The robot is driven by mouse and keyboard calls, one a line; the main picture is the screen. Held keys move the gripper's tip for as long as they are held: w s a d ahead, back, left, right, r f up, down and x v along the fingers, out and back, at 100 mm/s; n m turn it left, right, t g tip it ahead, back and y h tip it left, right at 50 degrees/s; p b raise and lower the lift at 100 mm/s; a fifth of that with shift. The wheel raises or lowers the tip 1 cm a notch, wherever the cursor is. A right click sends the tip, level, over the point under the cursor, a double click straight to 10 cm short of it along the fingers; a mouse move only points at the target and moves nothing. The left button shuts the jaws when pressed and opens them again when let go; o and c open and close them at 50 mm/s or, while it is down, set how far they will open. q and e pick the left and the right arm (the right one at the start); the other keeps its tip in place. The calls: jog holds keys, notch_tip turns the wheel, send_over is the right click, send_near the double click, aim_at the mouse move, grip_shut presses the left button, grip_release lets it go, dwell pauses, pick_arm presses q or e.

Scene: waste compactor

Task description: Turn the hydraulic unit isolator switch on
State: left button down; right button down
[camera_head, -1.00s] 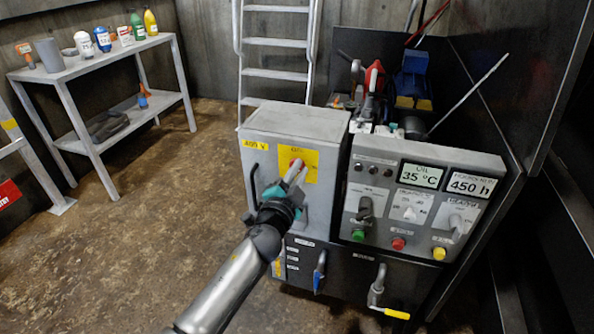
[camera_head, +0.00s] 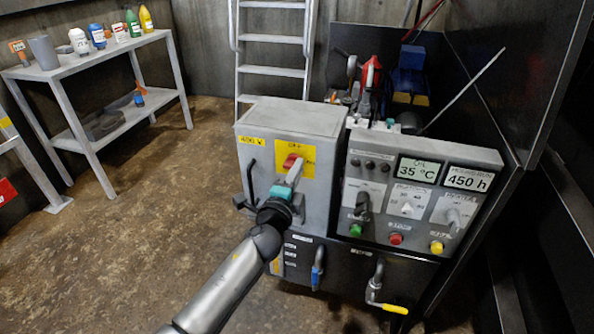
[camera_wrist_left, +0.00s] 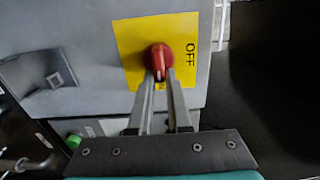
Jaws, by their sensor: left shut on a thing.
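The isolator switch is a red rotary knob (camera_head: 291,161) on a yellow plate (camera_head: 310,160), on the front of a grey box (camera_head: 262,150) marked 400 V. In the left wrist view the red knob (camera_wrist_left: 158,58) sits on the yellow plate (camera_wrist_left: 128,40), with the word OFF beside it. My left gripper (camera_head: 294,172) reaches the knob from the front. In the left wrist view its two fingers (camera_wrist_left: 161,82) are closed around the knob's grip, whose pointer lies between the fingertips. My right gripper is in neither current view.
Right of the box is a control panel (camera_head: 375,185) with displays, switches and coloured buttons. Below are a blue-handled valve (camera_head: 317,268) and a yellow-handled lever (camera_head: 394,308). A shelf table (camera_head: 70,68) stands left.

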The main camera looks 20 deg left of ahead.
dwell(0.4)
pick_arm(q)
jog(key=c, duration=0.9)
grip_release()
pick_arm(e)
jog(key=shift+w, duration=0.2)
pick_arm(q)
jog(key=shift+o, duration=0.2)
jog(key=s+p, duration=0.1)
jog(key=s, duration=1.4)
jog(key=shift+a, duration=0.25)
pick_arm(e)
jog(key=shift+s+d+f, duration=0.1)
jog(key=shift+s+f, duration=0.2)
jog(key=shift+f, duration=0.35)
jog(key=shift+s+f, duration=0.25)
jog(key=shift+f, duration=0.35)
pick_arm(q)
jog(key=shift+s, duration=0.1)
